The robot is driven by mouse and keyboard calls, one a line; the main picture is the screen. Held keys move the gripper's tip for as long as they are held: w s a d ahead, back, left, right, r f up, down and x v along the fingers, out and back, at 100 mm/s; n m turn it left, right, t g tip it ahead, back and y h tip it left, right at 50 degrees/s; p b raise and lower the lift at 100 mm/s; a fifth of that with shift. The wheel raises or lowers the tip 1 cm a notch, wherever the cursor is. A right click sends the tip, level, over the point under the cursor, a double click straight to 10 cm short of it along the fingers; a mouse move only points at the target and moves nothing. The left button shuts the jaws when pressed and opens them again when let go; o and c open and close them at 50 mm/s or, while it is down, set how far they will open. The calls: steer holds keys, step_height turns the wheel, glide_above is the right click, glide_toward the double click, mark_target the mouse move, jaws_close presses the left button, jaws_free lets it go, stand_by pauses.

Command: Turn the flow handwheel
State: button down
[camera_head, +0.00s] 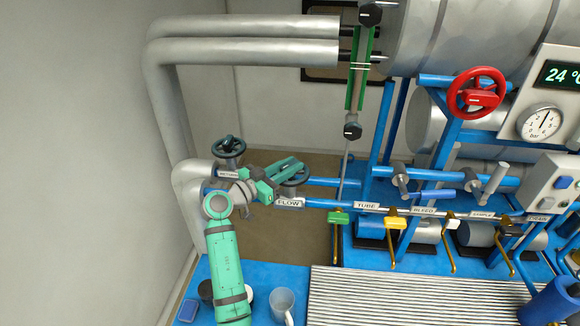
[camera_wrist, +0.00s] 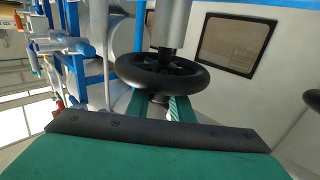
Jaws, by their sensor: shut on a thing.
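The flow handwheel (camera_head: 300,180) is a black spoked wheel above the white FLOW label (camera_head: 289,202), left of centre in the head view. My gripper (camera_head: 288,168) reaches it from the left, with its green fingers across the wheel. In the wrist view the black wheel (camera_wrist: 195,80) stands right in front of my gripper (camera_wrist: 162,108). A finger shows on each side of the near rim, and the gripper is shut on that rim. The exact contact at the fingertips is partly hidden by the wheel.
A second black handwheel (camera_head: 228,147) stands close on the left, above the RETURN label. Thick grey pipes (camera_head: 170,100) run along the wall behind. A red handwheel (camera_head: 477,92) and a lever row are at the right. A mug (camera_head: 283,305) stands on the blue surface below.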

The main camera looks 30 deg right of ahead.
steer(key=m+g, duration=0.3)
steer(key=g, duration=0.1)
steer(key=m+g, duration=0.2)
steer(key=g, duration=0.3)
steer(key=shift+m, duration=0.4)
steer(key=shift+d+f+m+g+y, duration=0.1)
steer(key=shift+m+g+y, duration=0.2)
steer(key=shift+g, duration=0.1)
steer(key=c, duration=1.6)
jaws_free()
steer(key=shift+o, duration=0.2)
steer(key=v, duration=1.1)
